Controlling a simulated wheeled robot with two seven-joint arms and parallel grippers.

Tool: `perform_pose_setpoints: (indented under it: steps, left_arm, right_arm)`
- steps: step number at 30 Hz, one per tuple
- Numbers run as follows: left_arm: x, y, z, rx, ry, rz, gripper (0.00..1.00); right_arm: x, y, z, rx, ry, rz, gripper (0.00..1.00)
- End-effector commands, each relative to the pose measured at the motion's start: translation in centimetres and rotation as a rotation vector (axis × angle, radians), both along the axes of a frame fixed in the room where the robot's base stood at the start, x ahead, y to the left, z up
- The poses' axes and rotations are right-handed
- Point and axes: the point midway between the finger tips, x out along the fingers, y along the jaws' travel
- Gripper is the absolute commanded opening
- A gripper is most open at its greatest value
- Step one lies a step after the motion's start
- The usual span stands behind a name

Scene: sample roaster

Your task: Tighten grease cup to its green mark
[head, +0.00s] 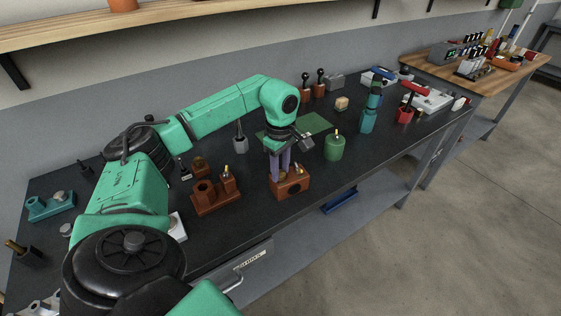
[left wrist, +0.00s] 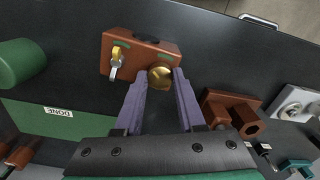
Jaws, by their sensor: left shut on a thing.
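A brown block (head: 291,186) stands near the bench's front edge, below my left gripper (head: 281,172). In the left wrist view the block (left wrist: 142,61) carries a round brass cup (left wrist: 160,77), a small brass-and-silver lever (left wrist: 116,62), a black part on its far side and green marks on its top. The purple fingers of my left gripper (left wrist: 161,82) point down and are shut on the brass cup, one finger on each side. The cup is hidden by the fingers in the head view. My right gripper is in neither view.
A green cylinder (head: 334,147) stands close right of the block. A second brown fixture (head: 215,197) stands to its left. A green mat (head: 312,123) lies behind; its label (left wrist: 58,112) reads DONE. Teal and red fixtures stand farther right.

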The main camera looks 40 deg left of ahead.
Motion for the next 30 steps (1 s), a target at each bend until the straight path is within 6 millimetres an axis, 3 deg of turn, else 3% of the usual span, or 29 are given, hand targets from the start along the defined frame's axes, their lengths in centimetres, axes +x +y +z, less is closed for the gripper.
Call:
perform_pose_setpoints:
  steps: [21, 30]
  left_arm:
    - [-0.05, 0.01, 0.07, 0.0, -0.001, -0.667, 0.0]
    - [-0.06, 0.02, 0.07, 0.0, -0.002, -0.726, 0.0]
  right_arm:
    - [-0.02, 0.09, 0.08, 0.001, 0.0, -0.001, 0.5]
    - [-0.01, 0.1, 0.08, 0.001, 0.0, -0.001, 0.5]
